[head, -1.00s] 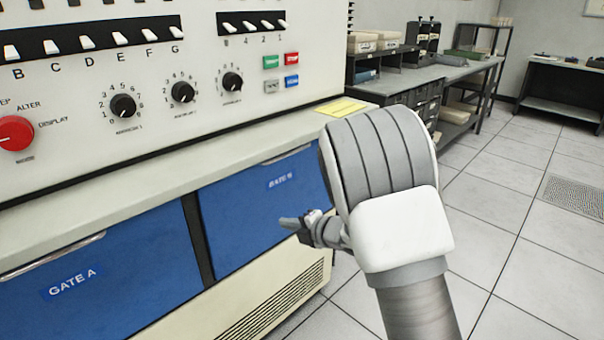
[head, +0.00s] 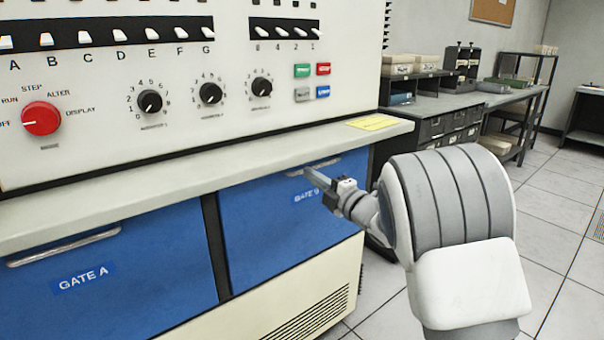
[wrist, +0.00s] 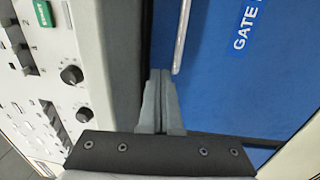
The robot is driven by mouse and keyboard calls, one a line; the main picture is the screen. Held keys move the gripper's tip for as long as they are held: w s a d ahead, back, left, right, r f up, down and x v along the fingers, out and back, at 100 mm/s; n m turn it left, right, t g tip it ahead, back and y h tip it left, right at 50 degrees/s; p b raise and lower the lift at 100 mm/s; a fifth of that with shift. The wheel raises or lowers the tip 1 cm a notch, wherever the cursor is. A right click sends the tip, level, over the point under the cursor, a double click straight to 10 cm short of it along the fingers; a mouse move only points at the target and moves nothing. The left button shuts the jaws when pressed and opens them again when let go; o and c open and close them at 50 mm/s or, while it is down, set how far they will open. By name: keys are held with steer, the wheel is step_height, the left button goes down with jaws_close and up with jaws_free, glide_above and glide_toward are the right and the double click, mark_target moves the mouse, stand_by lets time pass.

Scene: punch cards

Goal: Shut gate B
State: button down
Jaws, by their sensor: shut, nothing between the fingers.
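Gate B (head: 265,235) is the blue panel on the right of the cabinet front, under the counter ledge. Its white label (head: 307,196) is partly covered by my gripper. I cannot tell whether the panel stands slightly out from the cabinet. My gripper (head: 308,173) is shut and empty, with its fingertips by the metal handle at the panel's top edge. In the wrist view, the shut fingers (wrist: 161,74) are just beside the end of the handle (wrist: 180,38), in front of the blue panel (wrist: 225,85). I cannot tell if they touch.
Gate A (head: 110,285), another blue panel with its own handle (head: 65,247), is to the left. The pale counter ledge (head: 200,170) juts out above both gates. A control panel with a red dial (head: 42,118) and switches rises behind it. Open floor (head: 560,230) is at right.

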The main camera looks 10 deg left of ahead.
steer(key=b+x, duration=0.1)
steer(key=x, duration=0.3)
steer(key=shift+w+a, duration=0.1)
steer(key=shift+a, duration=0.05)
